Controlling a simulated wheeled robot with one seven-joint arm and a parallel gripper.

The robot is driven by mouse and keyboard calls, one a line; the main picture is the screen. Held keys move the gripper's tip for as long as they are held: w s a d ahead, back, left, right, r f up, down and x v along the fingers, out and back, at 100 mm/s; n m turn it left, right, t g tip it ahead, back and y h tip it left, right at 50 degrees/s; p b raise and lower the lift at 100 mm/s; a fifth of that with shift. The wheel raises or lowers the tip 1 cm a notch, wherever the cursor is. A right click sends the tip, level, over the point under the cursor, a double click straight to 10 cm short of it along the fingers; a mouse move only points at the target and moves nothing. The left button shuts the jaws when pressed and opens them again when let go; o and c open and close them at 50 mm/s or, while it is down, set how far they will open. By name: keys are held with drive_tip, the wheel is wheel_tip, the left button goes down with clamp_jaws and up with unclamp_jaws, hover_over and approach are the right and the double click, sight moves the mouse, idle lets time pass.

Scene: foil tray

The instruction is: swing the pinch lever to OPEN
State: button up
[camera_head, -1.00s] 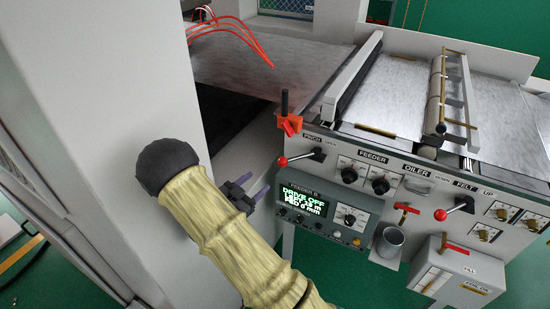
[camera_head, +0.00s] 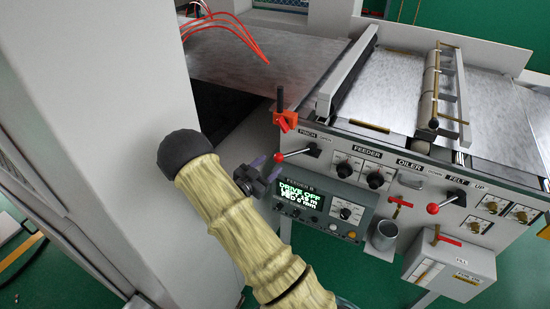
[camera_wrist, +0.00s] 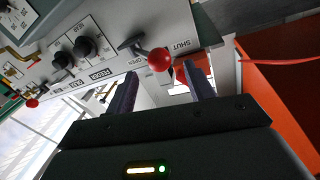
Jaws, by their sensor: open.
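The pinch lever is a dark handle with a red ball knob (camera_head: 279,157) on the panel under the PINCH label, its knob pointing left, away from the OPEN lettering. In the wrist view the knob (camera_wrist: 160,59) lies beside the SHUT lettering. My gripper (camera_head: 269,167) is just below and left of the knob in the head view. In the wrist view my gripper (camera_wrist: 160,72) has its two dark purple fingers spread, with the knob showing between their tips. Nothing is held. Whether a finger touches the knob, I cannot tell.
Feeder knobs (camera_head: 375,180) and a display box (camera_head: 310,195) are close to the lever. An orange clamp (camera_head: 285,120) stands on the corner above it. A second red-knobbed lever (camera_head: 433,208), a metal cup (camera_head: 384,236) and an oil box (camera_head: 450,265) are further right.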

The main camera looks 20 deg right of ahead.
sight(275, 160)
drive_tip(key=p+x, duration=0.1)
drive_tip(key=x, duration=0.3)
drive_tip(key=shift+d, duration=0.15)
clamp_jaws()
